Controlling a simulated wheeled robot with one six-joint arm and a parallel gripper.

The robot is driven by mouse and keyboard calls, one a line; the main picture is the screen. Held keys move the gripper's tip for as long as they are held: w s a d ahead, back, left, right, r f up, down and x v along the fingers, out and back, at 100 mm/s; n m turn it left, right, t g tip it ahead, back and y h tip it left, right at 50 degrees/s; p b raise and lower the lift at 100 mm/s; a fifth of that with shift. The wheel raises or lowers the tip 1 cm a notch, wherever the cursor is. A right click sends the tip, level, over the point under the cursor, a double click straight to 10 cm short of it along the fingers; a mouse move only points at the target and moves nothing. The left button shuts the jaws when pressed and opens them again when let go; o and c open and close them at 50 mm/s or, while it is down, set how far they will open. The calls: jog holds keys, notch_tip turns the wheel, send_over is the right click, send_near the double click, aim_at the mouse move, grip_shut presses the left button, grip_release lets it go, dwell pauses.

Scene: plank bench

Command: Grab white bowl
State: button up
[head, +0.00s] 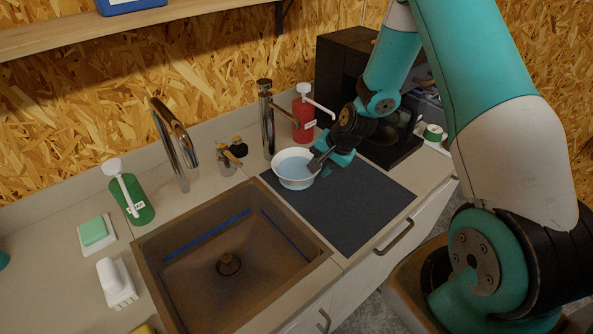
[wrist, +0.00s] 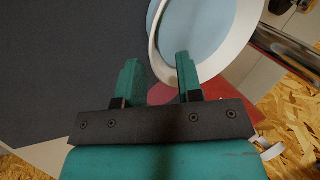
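The white bowl (head: 296,183) with a pale blue inside stands upright on the dark mat (head: 350,205), near the mat's upper left corner. My gripper (head: 322,160) is at the bowl's right side in the head view, where its fingers are small and partly hard to make out. In the wrist view my gripper (wrist: 159,65) has its two green fingers apart. The bowl (wrist: 205,38) is at the top there. Its rim runs down between the fingers. The right finger overlaps the bowl and the left finger is outside it. Contact cannot be told.
The sink (head: 225,255) is left of the mat. A tall tap (head: 267,120) and a red pump bottle (head: 303,118) stand behind the bowl. A black machine (head: 340,75) is at the back right. A green pump bottle (head: 132,200) stands left of the sink. The mat's front is clear.

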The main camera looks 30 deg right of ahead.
aim_at(316, 173)
jog(key=p+x, duration=0.1)
jog(key=x, duration=0.2)
jog(key=shift+s+a+f+p, duration=0.15)
jog(key=shift+a+f+p, duration=0.05)
jog(key=shift+p, duration=0.15)
jog(key=shift+a+f, duration=0.1)
jog(key=shift+f, duration=0.5)
grip_shut()
dwell(0.6)
